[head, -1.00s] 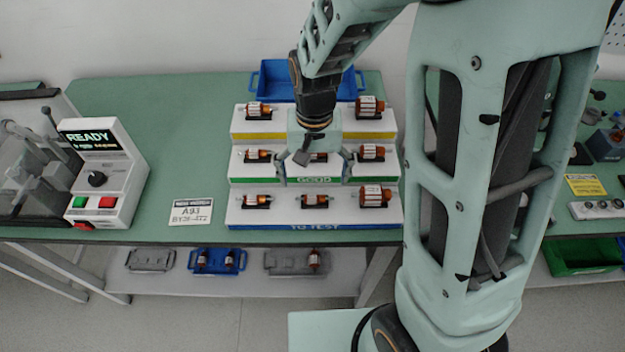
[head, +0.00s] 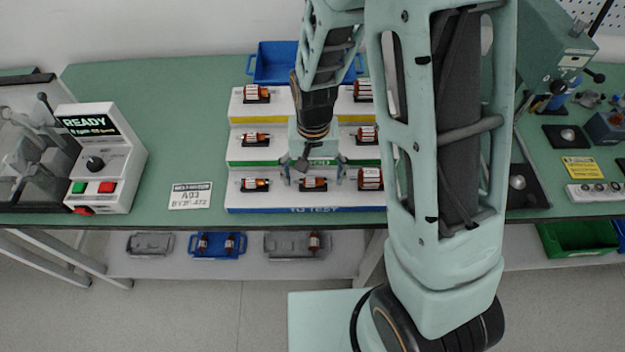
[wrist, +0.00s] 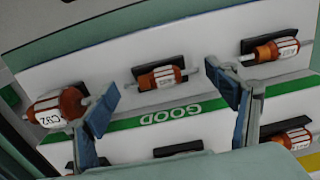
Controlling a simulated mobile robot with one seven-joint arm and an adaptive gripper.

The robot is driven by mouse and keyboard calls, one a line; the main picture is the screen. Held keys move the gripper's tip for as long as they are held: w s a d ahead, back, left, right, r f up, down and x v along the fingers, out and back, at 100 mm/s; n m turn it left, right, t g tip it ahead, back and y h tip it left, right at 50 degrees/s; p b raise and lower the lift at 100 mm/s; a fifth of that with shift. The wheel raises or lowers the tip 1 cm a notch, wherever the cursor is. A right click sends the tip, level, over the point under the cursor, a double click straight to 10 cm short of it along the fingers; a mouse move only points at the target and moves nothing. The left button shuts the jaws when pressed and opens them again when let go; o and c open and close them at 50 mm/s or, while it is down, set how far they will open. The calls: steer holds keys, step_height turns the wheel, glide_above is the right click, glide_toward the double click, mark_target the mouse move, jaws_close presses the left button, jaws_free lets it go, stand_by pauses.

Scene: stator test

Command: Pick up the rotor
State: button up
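Several rotors with copper windings and white-and-red labels lie in black cradles on a three-step rack (head: 305,210). The middle rotor (head: 313,184) of the lowest, blue "TO TEST" step also shows in the wrist view (wrist: 160,78). My gripper (head: 314,178) is open and empty, with its fingers apart on either side of that rotor. The fingers (wrist: 163,82) look nearer to the camera than the rotor, and I see no contact. Neighbouring rotors lie left (wrist: 58,107) and right (wrist: 270,50) of it in the wrist view. My gripper hides the middle of the green "GOOD" step in the head view.
A tester box reading READY (head: 105,160) stands at the left, beside a label card (head: 191,196). A blue bin (head: 275,65) is behind the rack. Trays sit on the shelf below, including a blue one (head: 217,245).

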steer(key=c, duration=0.9)
steer(key=shift+r, duration=0.1)
steer(key=shift+r+p, duration=0.7)
steer(key=shift+r, duration=0.15)
steer(key=s+a+r+p, duration=0.4)
steer(key=s+r+p, duration=0.3)
steer(key=s+r, duration=0.4)
steer(key=shift+s, duration=1.2)
steer(key=shift+r, duration=0.1)
steer(key=shift+a+r, duration=0.1)
steer(key=shift+r, duration=2.45)
